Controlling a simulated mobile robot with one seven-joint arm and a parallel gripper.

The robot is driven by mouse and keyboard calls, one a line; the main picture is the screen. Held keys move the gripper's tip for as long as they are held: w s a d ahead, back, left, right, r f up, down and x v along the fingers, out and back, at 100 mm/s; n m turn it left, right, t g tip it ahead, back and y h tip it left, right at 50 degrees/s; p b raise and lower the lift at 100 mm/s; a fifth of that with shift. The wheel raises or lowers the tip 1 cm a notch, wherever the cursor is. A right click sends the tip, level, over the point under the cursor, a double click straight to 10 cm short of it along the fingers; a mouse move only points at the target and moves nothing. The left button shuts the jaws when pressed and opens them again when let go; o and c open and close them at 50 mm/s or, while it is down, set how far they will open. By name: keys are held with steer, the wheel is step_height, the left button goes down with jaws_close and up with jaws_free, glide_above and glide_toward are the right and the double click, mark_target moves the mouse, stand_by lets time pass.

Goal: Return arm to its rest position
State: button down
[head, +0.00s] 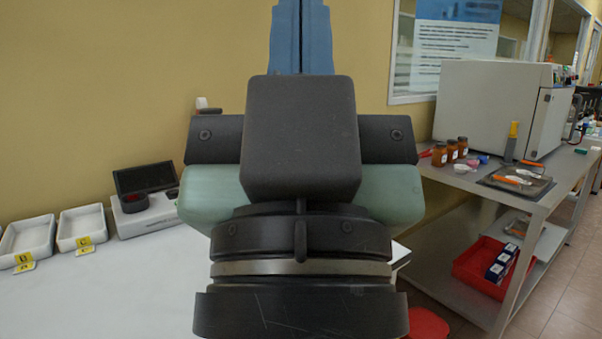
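My arm fills the middle of the head view, with dark joint housings, pale green sides and a blue column part above. It stands upright and close to the camera. No gripper fingers can be made out, so I cannot see whether anything is held. The arm hides the middle of the white table (90,290) and part of the wall behind it.
Two white trays, one at the far left (27,240) and one beside it (82,226), have yellow labels in front. A small device with a dark screen (146,198) stands near them. A grey bench (480,185) at right holds brown bottles (452,150) and a large white box (490,105). A red bin (478,268) sits below.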

step_height(320, 180, up, 24)
steer(key=p, duration=2.1)
steer(key=shift+p, duration=0.4)
steer(key=shift+r, duration=0.1)
